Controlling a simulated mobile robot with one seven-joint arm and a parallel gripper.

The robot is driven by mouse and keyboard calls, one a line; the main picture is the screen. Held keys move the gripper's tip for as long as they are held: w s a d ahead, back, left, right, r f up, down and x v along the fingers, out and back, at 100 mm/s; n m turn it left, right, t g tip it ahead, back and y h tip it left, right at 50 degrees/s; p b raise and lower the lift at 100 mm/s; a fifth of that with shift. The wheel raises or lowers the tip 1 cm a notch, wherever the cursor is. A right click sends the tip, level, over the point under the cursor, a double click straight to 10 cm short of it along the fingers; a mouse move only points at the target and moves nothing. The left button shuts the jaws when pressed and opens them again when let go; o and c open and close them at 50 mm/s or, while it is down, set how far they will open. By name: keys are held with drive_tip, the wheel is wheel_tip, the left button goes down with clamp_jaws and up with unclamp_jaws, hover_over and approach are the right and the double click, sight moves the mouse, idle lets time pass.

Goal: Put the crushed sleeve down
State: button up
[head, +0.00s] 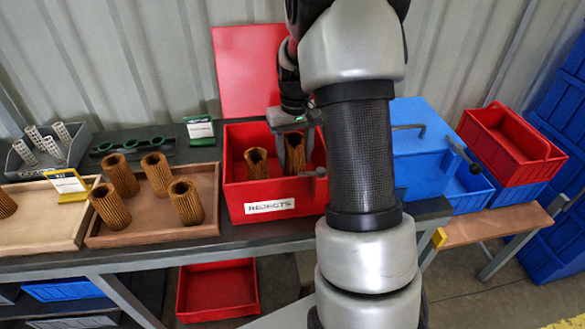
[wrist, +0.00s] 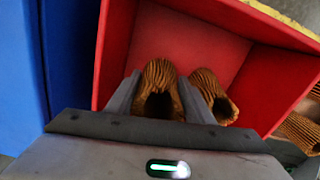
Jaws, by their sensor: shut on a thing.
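My gripper (head: 291,130) reaches down into the red bin (head: 262,208), whose front label appears to read "REJECTS". It is shut on a brown pleated sleeve (head: 295,153), the crushed sleeve, which is roughly upright inside the bin's walls. In the wrist view this sleeve (wrist: 159,76) sits between the two fingers (wrist: 158,98), its dark mouth partly visible. Its lower end is hidden, so I cannot tell whether it touches the floor. A second brown sleeve (head: 256,163) stands in the bin to the left; it also shows beside the right finger in the wrist view (wrist: 214,92).
A wooden tray (head: 150,236) with several brown sleeves is left of the bin. The bin's red lid (head: 248,70) stands raised behind. A blue box (head: 418,150) is close on the right, with red and blue crates (head: 512,150) beyond.

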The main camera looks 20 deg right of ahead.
sight(295, 166)
drive_tip(key=shift+f+b, duration=0.3)
drive_tip(key=shift+f, duration=1.6)
drive_tip(key=shift+f, duration=0.2)
drive_tip(key=o, duration=1)
drive_tip(key=shift+r, duration=0.1)
